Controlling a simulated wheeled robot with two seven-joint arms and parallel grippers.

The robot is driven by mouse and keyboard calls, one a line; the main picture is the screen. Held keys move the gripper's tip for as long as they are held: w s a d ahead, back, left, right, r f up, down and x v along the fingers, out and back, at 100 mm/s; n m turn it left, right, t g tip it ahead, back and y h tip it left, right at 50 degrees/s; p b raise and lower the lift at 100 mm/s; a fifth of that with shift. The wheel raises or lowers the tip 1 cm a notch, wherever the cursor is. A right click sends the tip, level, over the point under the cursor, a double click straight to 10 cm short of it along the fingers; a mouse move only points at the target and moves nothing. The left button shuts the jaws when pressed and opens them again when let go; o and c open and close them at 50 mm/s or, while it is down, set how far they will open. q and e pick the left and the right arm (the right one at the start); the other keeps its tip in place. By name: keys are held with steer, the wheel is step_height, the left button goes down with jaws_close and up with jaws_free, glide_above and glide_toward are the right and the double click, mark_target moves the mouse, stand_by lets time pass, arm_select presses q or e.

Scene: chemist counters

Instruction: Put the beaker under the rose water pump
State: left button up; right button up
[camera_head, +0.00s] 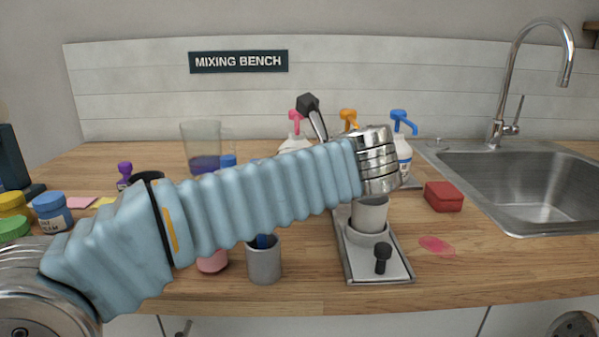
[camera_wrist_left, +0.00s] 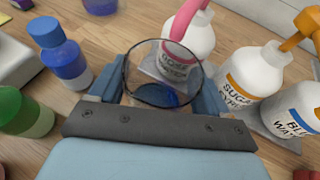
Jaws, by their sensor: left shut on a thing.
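The clear glass beaker (camera_wrist_left: 130,78) is between the fingers of my left gripper (camera_wrist_left: 160,92) in the left wrist view. The gripper is shut on it. Something blue shows at its bottom. The rose water bottle (camera_wrist_left: 193,38) stands just beyond, its label partly seen through the glass. Its pink pump (camera_wrist_left: 187,18) points toward me, and the spout tip overlaps the beaker's far rim. I cannot tell its height above the rim. In the head view the pink pump (camera_head: 295,122) shows above my arm, which hides the beaker and gripper. My right gripper is out of view.
The sugar syrup bottle (camera_wrist_left: 252,75) with an orange pump and a blue-pump bottle (camera_wrist_left: 297,108) stand to the right. A blue-capped bottle (camera_wrist_left: 62,55) and a green-capped bottle (camera_wrist_left: 25,112) are left. A metal stand (camera_head: 350,262), red box (camera_head: 443,196) and sink (camera_head: 530,185) lie right.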

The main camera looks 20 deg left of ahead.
arm_select(q)
steer(key=shift+r, duration=0.1)
steer(key=shift+f, duration=0.2)
steer(key=o, duration=1.1)
steer(key=shift+r, duration=0.15)
steer(key=shift+s+d+r, duration=0.15)
steer(key=shift+s+d, duration=0.1)
steer(key=v, duration=1.1)
steer(key=shift+s+p, duration=0.2)
steer(key=shift+p, duration=0.15)
